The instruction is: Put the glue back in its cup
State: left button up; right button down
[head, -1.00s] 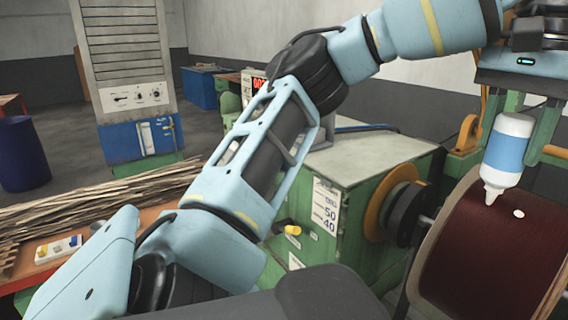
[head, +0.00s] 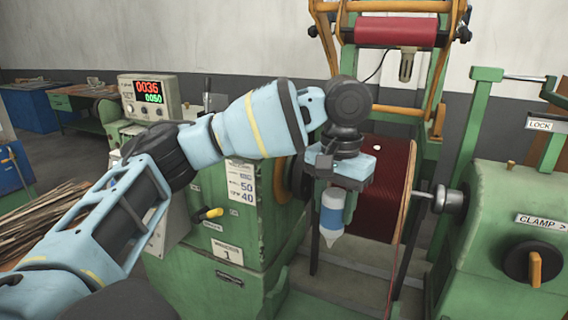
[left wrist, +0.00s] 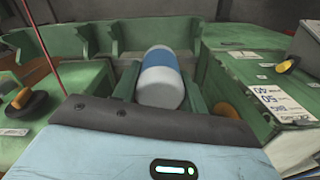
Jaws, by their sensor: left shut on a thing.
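The glue is a white bottle (head: 332,215) with a blue band and a nozzle pointing down. My left gripper (head: 335,202) is shut on it and holds it in the air in front of the dark red coil (head: 375,205). In the left wrist view the bottle's white base (left wrist: 160,88) sits between the green fingers. I cannot make out the glue's cup for certain in these views. My right gripper is not in view.
The green winding machine (head: 225,240) with a yellow-handled lever stands left of the coil. A green tailstock (head: 510,225) with a CLAMP knob stands right. Wooden strips (head: 45,225) lie at left. A small cup-like thing (head: 95,82) stands on the far bench.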

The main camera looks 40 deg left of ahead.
aim_at(336, 235)
pick_arm(q)
jog(key=f, duration=0.7)
jog(key=shift+w+d+f, duration=0.25)
jog(key=shift+w+d, duration=0.1)
jog(key=shift+d, duration=0.05)
jog(key=s+f, duration=0.6)
jog(key=f, duration=0.7)
jog(key=s+d+f, duration=0.1)
jog(key=s+f, duration=0.5)
jog(key=f, duration=0.7)
jog(key=shift+s+d, duration=0.15)
